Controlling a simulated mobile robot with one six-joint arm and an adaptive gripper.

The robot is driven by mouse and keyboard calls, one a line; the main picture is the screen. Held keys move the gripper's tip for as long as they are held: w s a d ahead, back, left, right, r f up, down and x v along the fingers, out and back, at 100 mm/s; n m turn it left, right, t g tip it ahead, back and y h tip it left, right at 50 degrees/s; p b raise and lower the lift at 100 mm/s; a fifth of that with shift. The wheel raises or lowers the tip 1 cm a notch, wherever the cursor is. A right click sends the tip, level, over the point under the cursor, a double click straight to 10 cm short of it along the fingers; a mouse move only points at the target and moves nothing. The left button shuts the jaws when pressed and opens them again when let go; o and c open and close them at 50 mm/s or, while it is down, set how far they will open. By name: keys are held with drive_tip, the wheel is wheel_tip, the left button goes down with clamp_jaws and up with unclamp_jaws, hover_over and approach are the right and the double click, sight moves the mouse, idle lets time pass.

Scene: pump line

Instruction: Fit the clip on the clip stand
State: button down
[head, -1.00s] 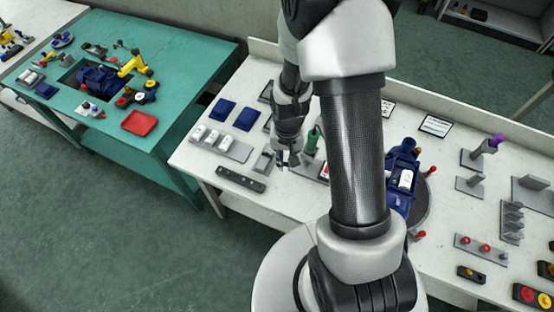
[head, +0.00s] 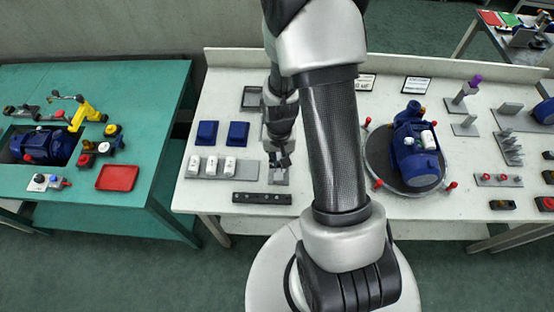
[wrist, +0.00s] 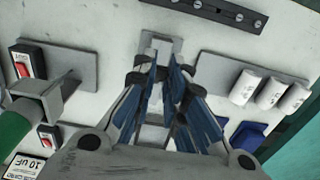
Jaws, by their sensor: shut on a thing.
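My gripper (head: 278,160) is low over a small grey stand (head: 279,177), which I take for the clip stand, beside the white cylinders. In the wrist view my gripper (wrist: 161,66) has its blue-padded fingers nearly together, pointing at the same grey stand (wrist: 172,44). A pale piece (wrist: 157,47) shows at the fingertips. It seems to be the clip, but it is hard to tell from the stand behind it. The fingers hide most of what they hold. I cannot tell whether the clip touches the stand.
A plate with white cylinders (head: 212,166) stands left of the stand, and a dark bar (head: 262,198) lies in front. Two blue blocks (head: 207,132) lie behind. In the wrist view a grey bracket with a green cylinder (wrist: 14,128) is close on the left.

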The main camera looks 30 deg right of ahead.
drive_tip(key=shift+f+b, duration=2.1)
drive_tip(key=shift+f, duration=0.85)
drive_tip(key=c, duration=1.5)
unclamp_jaws()
drive_tip(key=shift+c, duration=0.2)
drive_tip(key=shift+r+p, duration=2.2)
drive_tip(key=shift+r, duration=0.8)
wheel_tip(320, 180, up, 12)
